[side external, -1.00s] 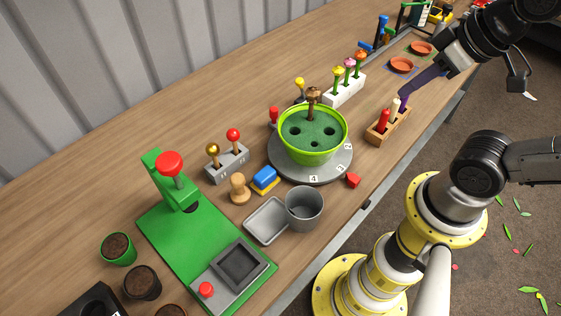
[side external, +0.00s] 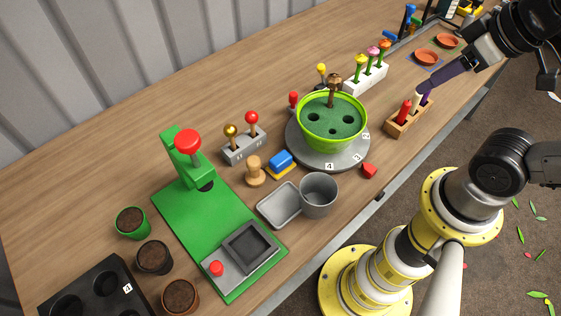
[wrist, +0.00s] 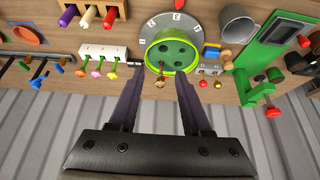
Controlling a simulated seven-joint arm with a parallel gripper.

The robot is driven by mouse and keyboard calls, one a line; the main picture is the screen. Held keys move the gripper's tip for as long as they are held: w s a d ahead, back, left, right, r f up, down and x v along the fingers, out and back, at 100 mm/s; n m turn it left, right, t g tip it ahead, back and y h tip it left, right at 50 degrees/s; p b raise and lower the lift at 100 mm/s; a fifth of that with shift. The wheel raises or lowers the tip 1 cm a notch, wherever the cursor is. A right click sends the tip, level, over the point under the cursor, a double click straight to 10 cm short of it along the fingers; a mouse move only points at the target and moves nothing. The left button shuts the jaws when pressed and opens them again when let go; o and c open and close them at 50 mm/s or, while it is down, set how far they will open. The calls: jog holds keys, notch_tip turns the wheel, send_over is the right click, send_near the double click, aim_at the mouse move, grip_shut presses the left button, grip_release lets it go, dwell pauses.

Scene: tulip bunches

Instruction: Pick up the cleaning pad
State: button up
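The cleaning pad looks to be the small blue and yellow block (side external: 281,163) on the table, between the grey lever box and the round grey turntable. It also shows in the wrist view (wrist: 211,51), right of the green pot. My gripper (wrist: 158,78) has two long purple fingers spread apart with nothing between them. In the side view my gripper (side external: 424,90) is at the upper right, by the wooden peg rack and well away from the pad. One finger hides most of the other there.
A wooden peg (side external: 255,172), the lever box (side external: 245,150) and a grey tray (side external: 280,205) with a grey cup (side external: 319,195) surround the pad. The lime-green pot (side external: 333,128) stands on the turntable (side external: 318,160) to its right. A green press (side external: 188,160) stands to its left.

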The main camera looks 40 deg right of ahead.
jog(key=o, duration=0.3)
jog(key=shift+o, duration=0.2)
